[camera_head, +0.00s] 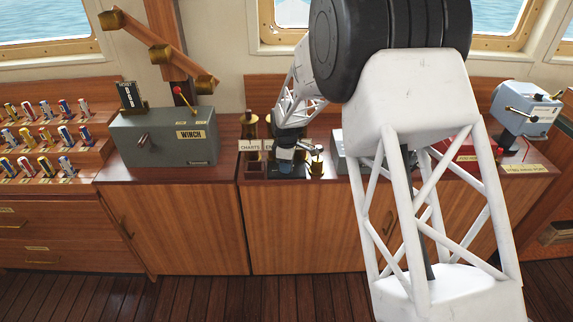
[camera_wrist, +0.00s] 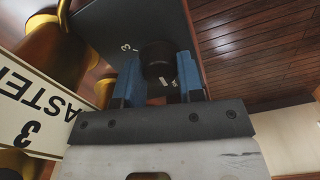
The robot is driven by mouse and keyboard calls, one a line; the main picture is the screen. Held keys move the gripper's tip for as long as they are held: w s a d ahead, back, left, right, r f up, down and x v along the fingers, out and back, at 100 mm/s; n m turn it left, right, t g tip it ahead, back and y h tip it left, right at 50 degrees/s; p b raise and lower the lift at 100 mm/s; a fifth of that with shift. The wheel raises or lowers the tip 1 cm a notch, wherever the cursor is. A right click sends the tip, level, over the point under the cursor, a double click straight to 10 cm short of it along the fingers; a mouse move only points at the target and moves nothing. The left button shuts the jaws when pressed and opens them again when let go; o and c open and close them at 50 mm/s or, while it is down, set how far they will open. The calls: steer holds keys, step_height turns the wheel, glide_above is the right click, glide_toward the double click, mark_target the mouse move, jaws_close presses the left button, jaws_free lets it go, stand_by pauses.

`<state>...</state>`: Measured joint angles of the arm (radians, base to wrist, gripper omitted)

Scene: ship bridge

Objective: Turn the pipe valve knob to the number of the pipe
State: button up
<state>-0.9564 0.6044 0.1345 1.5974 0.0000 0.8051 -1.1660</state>
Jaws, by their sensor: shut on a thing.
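In the wrist view the dark round knob (camera_wrist: 158,57) stands on a dark panel (camera_wrist: 105,25) with small pale numerals, one of which looks like a 3. The blue fingers of my gripper (camera_wrist: 158,72) are on both sides of the knob, shut on it. Part of the dial and the knob's pointer are hidden by the gripper. A cream label (camera_wrist: 35,112) at the left reads "ASTE" and "3", upside down and cut off. Brass pipes (camera_wrist: 55,60) stand beside the panel. In the head view my gripper (camera_head: 286,160) is at the back counter, and it hides the knob.
In the head view a grey winch box (camera_head: 150,145) stands left of my gripper. A pale blue device (camera_head: 526,106) is at the far right. My arm covers much of the counter's right half.

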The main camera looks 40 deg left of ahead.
steer(key=shift+m, duration=0.3)
steer(key=m, duration=0.3)
steer(key=shift+m, duration=0.4)
steer(key=m, duration=0.4)
steer(key=shift+m, duration=0.3)
steer(key=m, duration=0.4)
steer(key=shift+m, duration=2.4)
steer(key=o, duration=0.9)
